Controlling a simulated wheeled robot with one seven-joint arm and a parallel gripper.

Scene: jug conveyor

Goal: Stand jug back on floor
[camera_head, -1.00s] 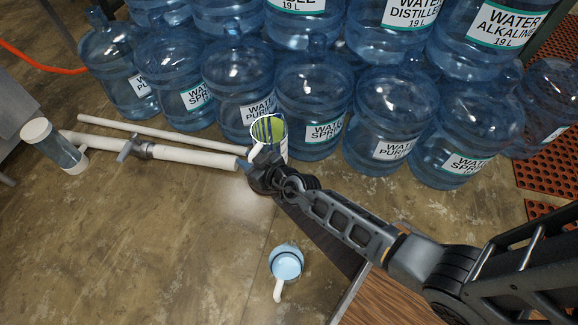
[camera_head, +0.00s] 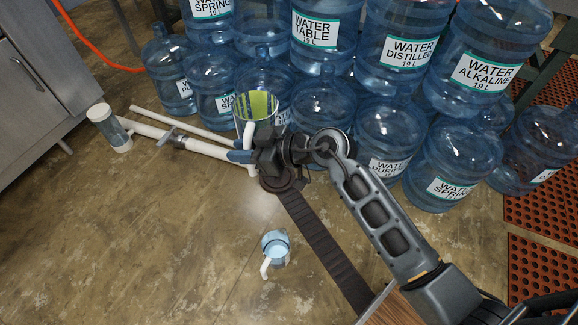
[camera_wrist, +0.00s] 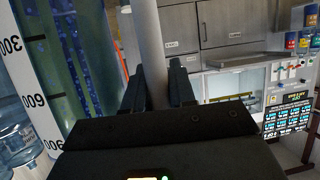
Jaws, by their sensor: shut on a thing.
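A clear jug (camera_head: 256,106) with a white rim and a green-yellow inside is held in front of the water bottles, its mouth facing up. Its large marks show in the wrist view (camera_wrist: 35,70), where its wall slants a little. My gripper (camera_head: 255,153) is on the near side of this jug, shut on its pale handle (camera_head: 249,134). In the wrist view my gripper (camera_wrist: 158,90) has the handle (camera_wrist: 150,45) between its fingers. The jug's base is hidden in the head view, so I cannot tell its height above the floor.
A small blue jug with a white handle (camera_head: 275,245) is on the floor. Large water bottles (camera_head: 385,130) are stacked behind. White pipes (camera_head: 200,145) and a white-ended clear cylinder (camera_head: 110,128) lie left. A dark ribbed strip (camera_head: 325,250) runs below my arm. Floor at lower left is clear.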

